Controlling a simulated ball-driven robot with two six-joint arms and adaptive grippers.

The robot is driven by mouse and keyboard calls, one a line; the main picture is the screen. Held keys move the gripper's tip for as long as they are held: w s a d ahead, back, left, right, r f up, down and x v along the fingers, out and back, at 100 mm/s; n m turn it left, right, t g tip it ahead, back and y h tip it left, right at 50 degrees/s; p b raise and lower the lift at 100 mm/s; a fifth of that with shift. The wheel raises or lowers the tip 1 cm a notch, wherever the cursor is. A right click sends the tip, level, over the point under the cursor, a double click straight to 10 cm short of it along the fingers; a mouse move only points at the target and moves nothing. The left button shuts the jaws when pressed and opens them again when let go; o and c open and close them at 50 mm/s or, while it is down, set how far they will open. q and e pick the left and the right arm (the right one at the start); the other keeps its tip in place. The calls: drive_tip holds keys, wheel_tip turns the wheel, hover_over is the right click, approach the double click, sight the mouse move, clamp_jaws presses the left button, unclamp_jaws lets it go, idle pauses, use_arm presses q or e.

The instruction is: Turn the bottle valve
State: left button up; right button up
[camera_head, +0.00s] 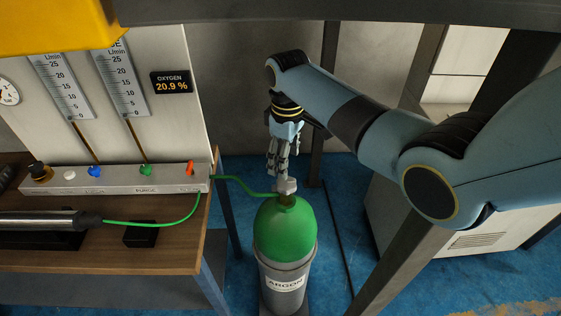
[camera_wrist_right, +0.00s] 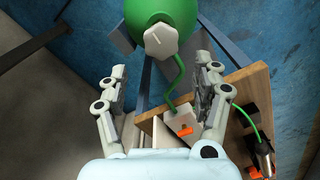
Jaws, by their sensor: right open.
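The argon bottle (camera_head: 285,228) stands upright on the floor, with a green shoulder, a grey body and an ARGON label. Its pale grey valve knob (camera_head: 285,186) sits on top, and a green hose joins just below it. My right gripper (camera_head: 278,172) points down right above the knob. In the right wrist view the lobed knob (camera_wrist_right: 161,42) lies beyond the fingertips, near the top of the picture. The open fingers (camera_wrist_right: 159,85) are spread on both sides with nothing between them. My left gripper is out of view.
A wooden bench (camera_head: 170,238) at left carries a grey manifold (camera_head: 120,186) with coloured knobs. The green hose (camera_head: 235,182) runs from it to the bottle. Dark frame posts (camera_head: 329,100) and a light cabinet (camera_head: 500,240) stand at right. Blue floor surrounds the bottle.

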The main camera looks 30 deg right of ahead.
sight(287, 182)
drive_tip(key=f, duration=0.2)
drive_tip(key=shift+s+f, duration=0.25)
drive_tip(key=shift+f, duration=0.1)
wheel_tip(287, 182, down, 4)
drive_tip(key=b, duration=0.3)
drive_tip(key=shift+w+f, duration=0.1)
drive_tip(key=shift+f, duration=0.15)
drive_tip(key=shift+r, duration=0.1)
drive_tip(key=shift+c, duration=0.9)
drive_tip(key=c, duration=0.7)
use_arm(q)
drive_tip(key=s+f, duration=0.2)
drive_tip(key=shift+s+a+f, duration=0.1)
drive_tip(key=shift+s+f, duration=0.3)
use_arm(e)
drive_tip(key=shift+c, duration=0.2)
